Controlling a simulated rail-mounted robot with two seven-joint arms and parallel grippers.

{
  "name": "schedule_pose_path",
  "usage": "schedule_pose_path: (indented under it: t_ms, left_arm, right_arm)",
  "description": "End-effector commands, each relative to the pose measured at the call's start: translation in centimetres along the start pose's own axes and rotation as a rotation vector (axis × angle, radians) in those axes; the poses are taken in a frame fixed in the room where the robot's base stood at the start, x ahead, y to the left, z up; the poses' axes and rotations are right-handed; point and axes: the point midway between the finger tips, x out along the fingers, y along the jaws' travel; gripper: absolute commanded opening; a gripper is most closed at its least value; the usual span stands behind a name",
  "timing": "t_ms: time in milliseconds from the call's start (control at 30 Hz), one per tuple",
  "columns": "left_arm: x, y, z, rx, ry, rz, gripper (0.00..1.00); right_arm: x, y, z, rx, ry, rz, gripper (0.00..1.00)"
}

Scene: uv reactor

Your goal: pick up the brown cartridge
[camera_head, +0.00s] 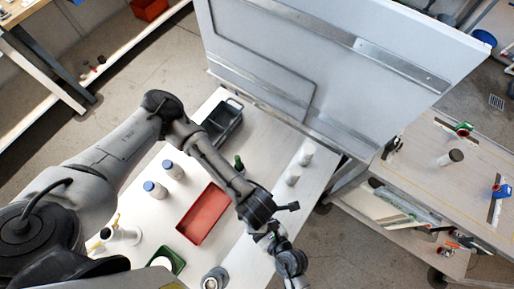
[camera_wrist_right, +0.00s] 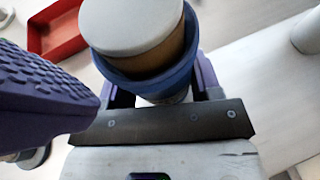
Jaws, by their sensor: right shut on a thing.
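The brown cartridge (camera_wrist_right: 160,60) shows close up in the right wrist view. It has a broad pale round top and a blue collar around its lower part. My right gripper (camera_wrist_right: 163,93) is shut on it, with purple fingers on both sides. The cartridge's lower end is mostly hidden.
A red tray (camera_head: 203,214) lies on the white table, with two blue-capped bottles (camera_head: 172,169) to its left. Two white bottles (camera_head: 292,177) stand near the right edge. A dark bin (camera_head: 222,122) and a large upright grey panel (camera_head: 335,55) are behind.

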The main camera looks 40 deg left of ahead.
Motion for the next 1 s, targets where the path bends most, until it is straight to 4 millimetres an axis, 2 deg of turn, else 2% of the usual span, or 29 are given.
schedule_pose_path:
  t_ms: [200,900,1000]
  left_arm:
    - [0.03,-0.01,0.02,0.001,0.0,0.0,0.77]
    - [-0.01,-0.01,0.03,0.0,-0.001,0.0,0.1]
    - [-0.02,-0.01,0.04,0.001,-0.001,0.0,0.08]
  right_arm:
    - [0.0,0.01,0.0,0.0,0.0,0.0,0.31]
    - [0.0,0.01,0.0,0.0,0.0,0.0,0.31]
    - [0.0,0.01,0.0,0.0,0.0,0.0,0.31]
